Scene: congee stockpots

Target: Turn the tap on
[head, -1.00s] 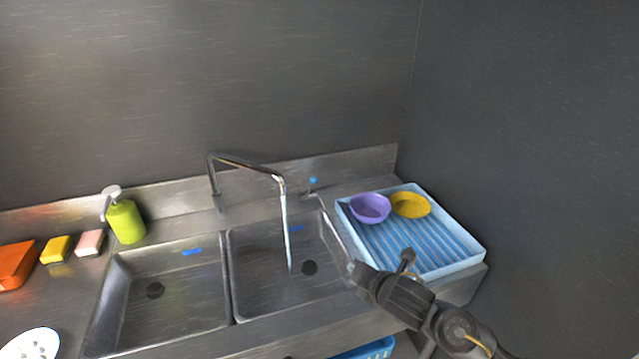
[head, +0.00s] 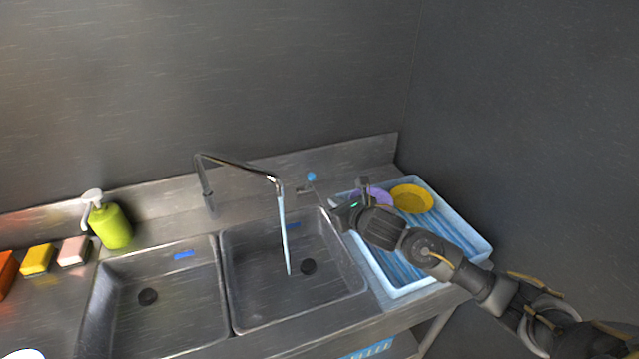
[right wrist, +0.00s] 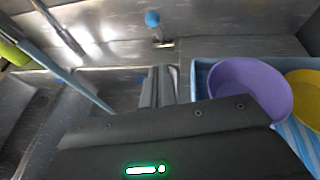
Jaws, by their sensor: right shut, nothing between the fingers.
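The tap's metal spout (head: 240,164) bends out from the back ledge over the right basin (head: 295,262). A pale blue stream (head: 284,235) runs from its end down into that basin. A small tap handle with a blue knob (head: 311,176) stands on the back ledge right of the spout; the knob also shows in the right wrist view (right wrist: 152,18). My right gripper (head: 336,208) is shut and empty over the basin's right edge, in front of the knob and apart from it. In the right wrist view its closed fingers (right wrist: 159,84) point towards the knob. My left gripper is out of view.
A light blue drying tray (head: 457,211) lies under my right arm, holding a purple bowl (right wrist: 250,90) and a yellow bowl (head: 411,198). A green soap bottle (head: 111,228) and sponges (head: 37,260) stand left. Walls close the back and right.

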